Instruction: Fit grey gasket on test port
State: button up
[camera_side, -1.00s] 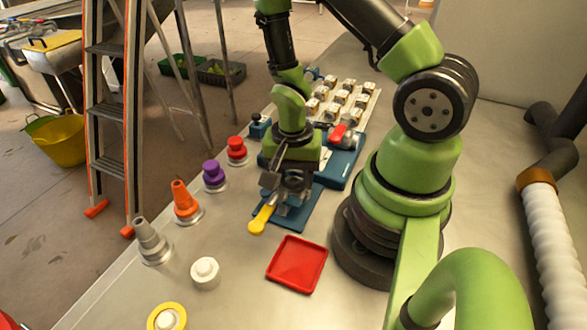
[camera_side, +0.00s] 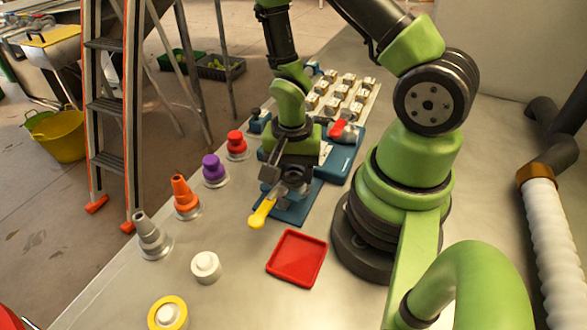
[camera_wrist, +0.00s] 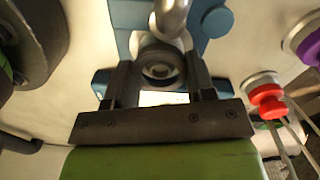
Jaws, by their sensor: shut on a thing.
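My gripper (camera_side: 290,172) is over the blue fixture in the side view. In the wrist view its two dark fingers (camera_wrist: 161,82) are closed on the sides of a grey ring, the gasket (camera_wrist: 160,53). The blue base plate (camera_side: 293,212) lies under the gripper, with a yellow handle (camera_side: 262,213) sticking out at its front left. A shiny metal pipe piece (camera_wrist: 172,14) lies just beyond the ring in the wrist view. My gripper hides most of the fixture in the side view, and I cannot tell which part is the test port or whether the ring touches it.
Red (camera_side: 237,145), purple (camera_side: 214,170), orange (camera_side: 185,197) and grey (camera_side: 150,237) plugs stand along the left table edge. A white cap (camera_side: 206,266), a yellow-ringed piece (camera_side: 168,314) and an empty red tray (camera_side: 297,257) are in front. A rack of small blocks (camera_side: 345,92) stands behind.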

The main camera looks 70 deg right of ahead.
jog(key=shift+r, duration=0.15)
jog(key=shift+r, duration=0.65)
jog(key=shift+f, duration=0.8)
dwell(0.9)
jog(key=shift+r, duration=0.8)
jog(key=shift+f, duration=0.75)
dwell(0.6)
